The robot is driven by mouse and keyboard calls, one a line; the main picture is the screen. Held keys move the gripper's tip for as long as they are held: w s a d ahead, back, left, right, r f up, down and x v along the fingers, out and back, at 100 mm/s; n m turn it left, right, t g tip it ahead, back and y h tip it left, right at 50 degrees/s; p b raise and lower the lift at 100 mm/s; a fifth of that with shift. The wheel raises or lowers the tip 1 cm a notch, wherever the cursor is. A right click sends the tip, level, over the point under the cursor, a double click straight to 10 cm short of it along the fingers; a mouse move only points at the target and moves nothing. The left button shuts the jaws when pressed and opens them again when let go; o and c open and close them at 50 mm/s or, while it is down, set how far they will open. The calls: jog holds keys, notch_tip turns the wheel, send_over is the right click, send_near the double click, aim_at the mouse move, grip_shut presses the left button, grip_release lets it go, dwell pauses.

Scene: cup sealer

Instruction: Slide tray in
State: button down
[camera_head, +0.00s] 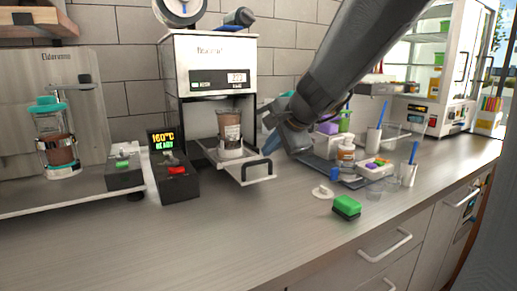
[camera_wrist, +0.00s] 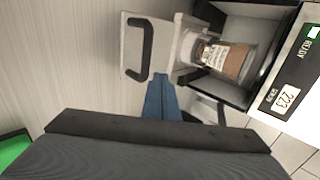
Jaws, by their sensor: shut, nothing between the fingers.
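The cup sealer (camera_head: 210,62) is a steel box with a lit display. Its tray (camera_head: 262,180) sticks out of the front opening, with a dark handle at its front end. The tray (camera_wrist: 133,73) and its black handle (camera_wrist: 148,47) also show in the wrist view. A cup with brown contents (camera_head: 229,128) stands upright in the tray's holder; the wrist view shows the cup (camera_wrist: 228,58) at the opening. My gripper (camera_head: 267,149) is shut and empty, its blue fingertips beside the tray's right side. In the wrist view the fingertips (camera_wrist: 159,82) appear close to the tray edge; contact is unclear.
A black control box (camera_head: 174,180) with a red switch and lit readout stands left of the tray. The front counter is clear.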

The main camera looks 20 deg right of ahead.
aim_at(249, 159)
jog(key=b+x, duration=0.1)
jog(key=x, duration=0.6)
jog(key=shift+f, duration=0.15)
jog(key=shift+w+a+r+p, duration=0.1)
jog(key=shift+w+a+p, duration=0.1)
jog(key=shift+w, duration=0.35)
jog(key=shift+w+a+r+p, duration=0.1)
jog(key=shift+w+r+p, duration=0.05)
jog(key=shift+w, duration=1.15)
